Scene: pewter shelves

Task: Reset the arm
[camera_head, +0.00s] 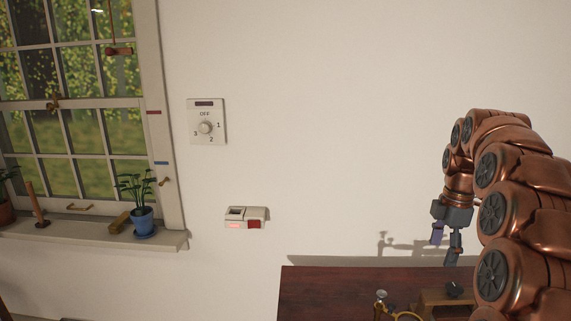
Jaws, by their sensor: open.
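My gripper (446,243) hangs from my copper-coloured arm at the right of the head view. It points downward with its fingers apart, and nothing shows between them. It is above the back part of a dark reddish-brown table (330,294). The arm is bent, with its upper links arching over the right side of the view.
The wall holds a dial (205,127) and a red-lit switch box (245,218). A potted plant (142,217) stands on the windowsill. The table's left part is clear.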

